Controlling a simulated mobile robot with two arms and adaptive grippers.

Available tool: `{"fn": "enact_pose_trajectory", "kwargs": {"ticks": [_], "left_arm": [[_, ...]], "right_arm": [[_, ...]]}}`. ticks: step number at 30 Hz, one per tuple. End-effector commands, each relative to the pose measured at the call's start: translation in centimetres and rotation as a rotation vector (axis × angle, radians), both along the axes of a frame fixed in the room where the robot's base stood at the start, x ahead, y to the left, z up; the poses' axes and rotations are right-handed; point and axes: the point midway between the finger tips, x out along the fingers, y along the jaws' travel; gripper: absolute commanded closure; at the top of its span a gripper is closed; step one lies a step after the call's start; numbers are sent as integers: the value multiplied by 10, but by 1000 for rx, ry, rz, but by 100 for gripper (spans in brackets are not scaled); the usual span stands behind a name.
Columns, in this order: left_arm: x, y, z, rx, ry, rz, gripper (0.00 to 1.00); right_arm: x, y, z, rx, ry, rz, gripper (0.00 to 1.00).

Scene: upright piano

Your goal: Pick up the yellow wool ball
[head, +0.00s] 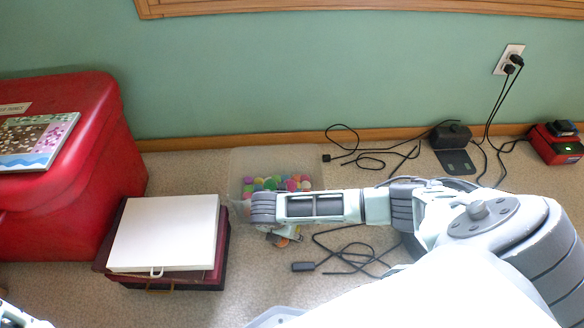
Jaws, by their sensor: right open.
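A clear plastic bin (240,160) on the floor against the wall holds several small balls of mixed colours, among them green, orange, pink and blue. They are small in the head view, and I cannot tell for sure which is the yellow wool ball. My right arm reaches in from the right, across the front of the bin, and hides part of it. My right gripper (284,237) hangs below the arm's end, is partly hidden, and is open. I see nothing held in it. My left gripper is out of view.
A white flat box (165,232) lies on a dark red case (222,262) left of the bin. A large red chest (75,130) with a magazine on it stands further left. Black cables (350,262) and a black device (451,137) lie on the floor to the right.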

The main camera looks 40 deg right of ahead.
Motion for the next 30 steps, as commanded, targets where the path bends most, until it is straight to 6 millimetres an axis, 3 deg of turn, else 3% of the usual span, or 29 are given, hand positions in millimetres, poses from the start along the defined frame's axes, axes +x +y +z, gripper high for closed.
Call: {"fn": "enact_pose_trajectory", "kwargs": {"ticks": [9, 21, 30], "left_arm": [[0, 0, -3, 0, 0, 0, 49], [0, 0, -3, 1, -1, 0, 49], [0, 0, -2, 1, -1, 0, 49]], "right_arm": [[1, -1, -2, 1, -1, -1, 51], [1, -1, -2, 1, -1, 0, 85], [0, -1, -2, 1, 0, 0, 85]]}}
